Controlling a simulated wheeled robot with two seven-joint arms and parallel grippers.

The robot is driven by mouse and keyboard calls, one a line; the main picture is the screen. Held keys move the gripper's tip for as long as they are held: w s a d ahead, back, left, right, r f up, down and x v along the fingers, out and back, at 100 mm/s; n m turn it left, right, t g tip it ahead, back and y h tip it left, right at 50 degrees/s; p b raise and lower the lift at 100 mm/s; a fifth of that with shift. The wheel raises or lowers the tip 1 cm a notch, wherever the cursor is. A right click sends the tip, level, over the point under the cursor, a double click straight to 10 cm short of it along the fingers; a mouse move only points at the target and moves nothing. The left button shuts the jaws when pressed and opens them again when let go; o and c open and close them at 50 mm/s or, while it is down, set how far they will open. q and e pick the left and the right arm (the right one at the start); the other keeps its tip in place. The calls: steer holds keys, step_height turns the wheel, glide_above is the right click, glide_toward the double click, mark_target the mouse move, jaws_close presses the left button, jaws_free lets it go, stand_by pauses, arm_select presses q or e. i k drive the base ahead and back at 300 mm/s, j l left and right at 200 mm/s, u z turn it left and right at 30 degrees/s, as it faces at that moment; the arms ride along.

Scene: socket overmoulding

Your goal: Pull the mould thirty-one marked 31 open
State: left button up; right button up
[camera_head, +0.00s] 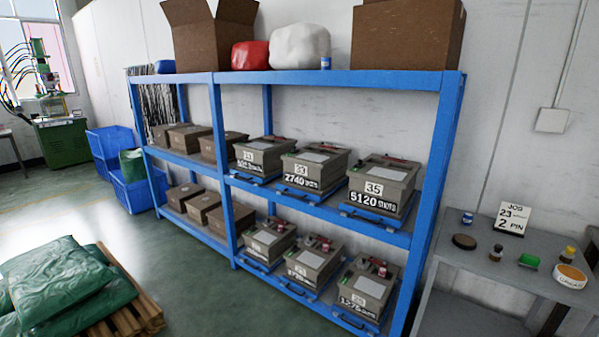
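Several grey box-shaped moulds sit on blue trays in the blue rack. On the upper shelf, the left mould (262,153) has a small tag that seems to read 31, but its print is too small to be sure. The middle mould (318,163) seems tagged 33 and reads 2740 shots. The right mould (384,182) is tagged 35 and reads 5120 shots. The lower-shelf moulds (311,262) have tags too small to read surely. All the moulds look closed. Neither of my grippers is in view.
The blue rack (440,140) also holds brown boxes (182,138) at left. A grey table (480,256) at right bears small jars and a job card (513,219) reading 23, 2 PIN. Green sacks (60,280) lie on a pallet at front left. Floor (190,275) before the rack is clear.

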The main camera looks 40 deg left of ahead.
mark_target(258, 160)
steer(key=u, duration=1.5)
steer(key=i+j+z, duration=0.1)
steer(key=i+z, duration=0.25)
steer(key=i, duration=0.55)
